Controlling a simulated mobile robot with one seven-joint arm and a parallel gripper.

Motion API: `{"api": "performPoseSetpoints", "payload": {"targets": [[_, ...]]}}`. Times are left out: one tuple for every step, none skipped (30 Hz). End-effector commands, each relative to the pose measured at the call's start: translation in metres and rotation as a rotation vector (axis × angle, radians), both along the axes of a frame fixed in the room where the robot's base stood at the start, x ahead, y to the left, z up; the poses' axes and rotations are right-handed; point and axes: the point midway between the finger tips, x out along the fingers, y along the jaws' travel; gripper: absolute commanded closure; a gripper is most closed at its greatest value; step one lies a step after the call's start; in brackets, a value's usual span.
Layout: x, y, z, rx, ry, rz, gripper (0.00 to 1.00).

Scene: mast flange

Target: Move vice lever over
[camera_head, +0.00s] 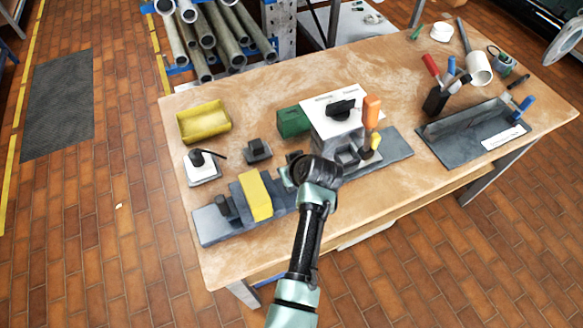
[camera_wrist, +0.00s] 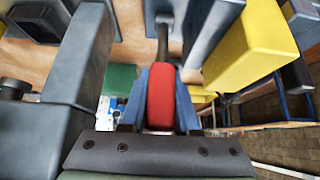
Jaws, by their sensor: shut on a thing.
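The vice lever (camera_wrist: 160,98) has a red grip on a dark rod, seen in the wrist view between the two blue-grey fingers of my gripper (camera_wrist: 162,85). The fingers are shut on the red grip. The rod runs up in the picture between grey blocks. In the head view the long grey vice base (camera_head: 215,226) lies along the table's front edge, with a yellow block (camera_head: 256,195) across it. The yellow block also shows at right in the wrist view (camera_wrist: 255,48). My wrist hides the lever and fingertips in the head view.
Right of my wrist stand a white-topped grey block (camera_head: 322,103) and an upright orange handle (camera_head: 372,110). A green box (camera_head: 294,121), a yellow tray (camera_head: 204,121) and a small black clamp on a white plate (camera_head: 203,166) are behind. A grey tray (camera_head: 450,148) lies at right.

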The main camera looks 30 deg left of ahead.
Motion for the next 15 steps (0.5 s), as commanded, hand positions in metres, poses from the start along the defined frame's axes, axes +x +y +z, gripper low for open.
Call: {"api": "performPoseSetpoints", "payload": {"targets": [[0.0034,0.0025,0.0026,-0.021,0.012,0.001,1.0],[0.0042,0.0034,0.0022,-0.033,0.021,0.001,1.0],[0.0049,0.0048,0.0015,-0.047,0.034,0.002,1.0],[0.0054,0.0057,0.001,-0.057,0.041,0.002,1.0],[0.0062,0.0065,0.0009,-0.066,0.047,0.001,1.0],[0.0065,0.0072,0.0001,-0.077,0.056,0.001,1.0],[0.0068,0.0077,-0.0002,-0.083,0.062,0.001,1.0],[0.0074,0.0083,-0.0001,-0.089,0.067,0.001,1.0],[0.0079,0.0087,-0.0005,-0.096,0.072,0.0,1.0],[0.0079,0.0088,-0.001,-0.101,0.076,0.0,1.0],[0.0081,0.009,-0.0013,-0.105,0.079,0.0,1.0],[0.0083,0.0094,-0.0015,-0.109,0.082,0.0,1.0],[0.0085,0.0095,-0.0015,-0.11,0.083,0.0,1.0],[0.0087,0.0097,-0.0015,-0.113,0.085,0.0,1.0],[0.0088,0.0098,-0.0015,-0.114,0.086,0.0,1.0]]}}
